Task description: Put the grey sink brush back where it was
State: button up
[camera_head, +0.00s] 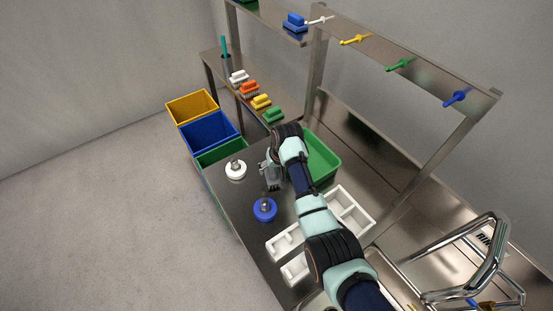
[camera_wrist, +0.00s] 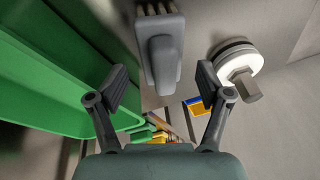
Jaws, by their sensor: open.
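The grey sink brush (camera_wrist: 163,58) shows in the wrist view, its bristles toward the top edge and its grey handle block pointing down the picture. It appears on the metal table between the green bin and a white round piece. My gripper (camera_wrist: 163,88) is open, with one finger on either side of the brush's lower end in the picture. No finger visibly touches it, and I cannot tell the depth gap. In the head view my gripper (camera_head: 270,175) is low over the table, beside the green bin; I cannot pick out the grey brush there.
The green bin (camera_head: 326,165) is close on the right. A white round piece (camera_head: 235,169) and a blue one (camera_head: 264,210) stand nearby. White, orange, yellow and green brushes (camera_head: 261,102) line the lower shelf. White trays (camera_head: 285,241) lie toward the front.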

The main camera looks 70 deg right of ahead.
aim_at(278, 178)
jog(key=d+p+v, duration=0.1)
jog(key=v, duration=0.6)
jog(key=shift+a+r, duration=0.25)
jog(key=shift+a, duration=0.3)
jog(key=shift+s, duration=0.1)
jog(key=w+a+r+n+t, duration=0.2)
jog(key=w+a, duration=0.2)
jog(key=a, duration=0.5)
jog(key=w+a+r+n+t+h, duration=0.15)
jog(key=w+a, duration=0.25)
jog(key=a, duration=0.5)
jog(key=w+a+r+n+t, duration=0.2)
jog(key=w+a+r+n, duration=0.15)
jog(key=a, duration=0.45)
jog(key=s+a+r+n+t+y, duration=0.1)
jog(key=s+a+r, duration=0.1)
jog(key=a, duration=0.5)
jog(key=s+a+r+n+t+y, duration=0.1)
jog(key=s+a+r+t, duration=0.1)
jog(key=a+r, duration=0.2)
jog(key=s+a+r+n+t+y, duration=0.1)
jog(key=s+a+r+n, duration=0.1)
jog(key=a, duration=0.7)
jog(key=shift+s+a+r+t, duration=0.35)
jog(key=shift+s+r, duration=0.15)
jog(key=shift+r, duration=0.25)
